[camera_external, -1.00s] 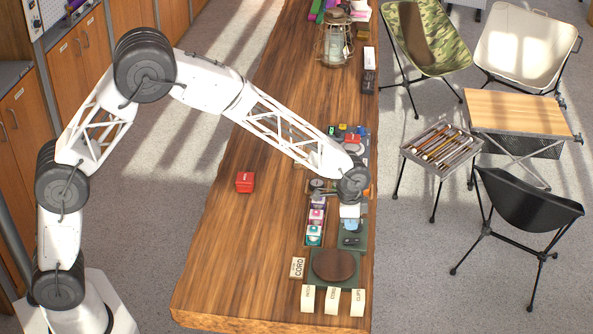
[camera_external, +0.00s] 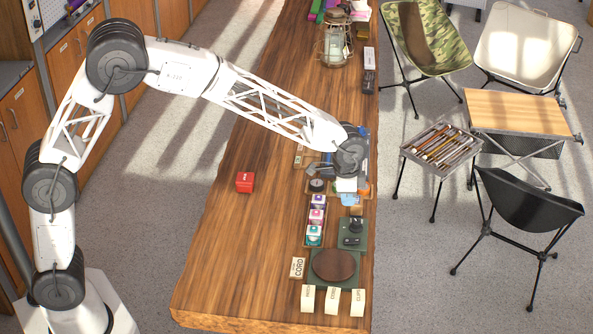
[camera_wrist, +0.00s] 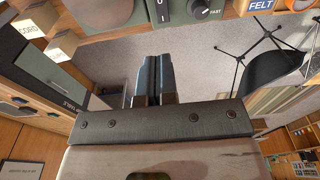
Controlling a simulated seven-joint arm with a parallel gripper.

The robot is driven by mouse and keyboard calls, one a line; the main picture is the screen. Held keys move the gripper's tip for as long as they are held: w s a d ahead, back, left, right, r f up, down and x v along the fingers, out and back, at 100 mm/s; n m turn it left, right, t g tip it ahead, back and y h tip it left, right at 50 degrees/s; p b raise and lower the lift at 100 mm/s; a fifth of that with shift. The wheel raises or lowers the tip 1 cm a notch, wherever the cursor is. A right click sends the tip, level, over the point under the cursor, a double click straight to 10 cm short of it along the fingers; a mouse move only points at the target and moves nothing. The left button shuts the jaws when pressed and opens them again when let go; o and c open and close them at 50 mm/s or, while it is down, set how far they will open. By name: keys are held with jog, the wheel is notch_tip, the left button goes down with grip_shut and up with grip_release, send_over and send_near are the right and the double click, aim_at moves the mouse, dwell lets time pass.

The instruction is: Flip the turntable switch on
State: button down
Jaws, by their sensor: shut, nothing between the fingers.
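The turntable shows as a brown round platter (camera_external: 334,266) on a dark green base, near the front end of the wooden counter. A green control panel (camera_external: 343,247) with small dark controls sits just behind it. In the wrist view, the panel (camera_wrist: 180,20) is cut off by the top edge; a black knob (camera_wrist: 204,14) marked FAST and pale switch markings show. The switch's position cannot be read. My gripper (camera_external: 348,199) is beyond the panel, above the counter, apart from the controls. In the wrist view, my gripper's blue-grey fingers (camera_wrist: 153,75) are together and empty.
A tray of colored spools (camera_external: 317,218) stands left of the panel. A red box (camera_external: 245,182) stands farther left. The counter's left side is mostly clear.

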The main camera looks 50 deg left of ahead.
aim_at(358, 239)
jog(key=shift+w+d+t, duration=0.3)
jog(key=shift+w+d, duration=0.1)
jog(key=shift+w, duration=0.2)
jog(key=f, duration=0.4)
jog(key=w+d+f, duration=0.1)
jog(key=f, duration=0.8)
jog(key=shift+w+d+f, duration=0.25)
jog(key=shift+w+f, duration=0.05)
jog(key=shift+f, duration=0.1)
jog(key=shift+f, duration=0.1)
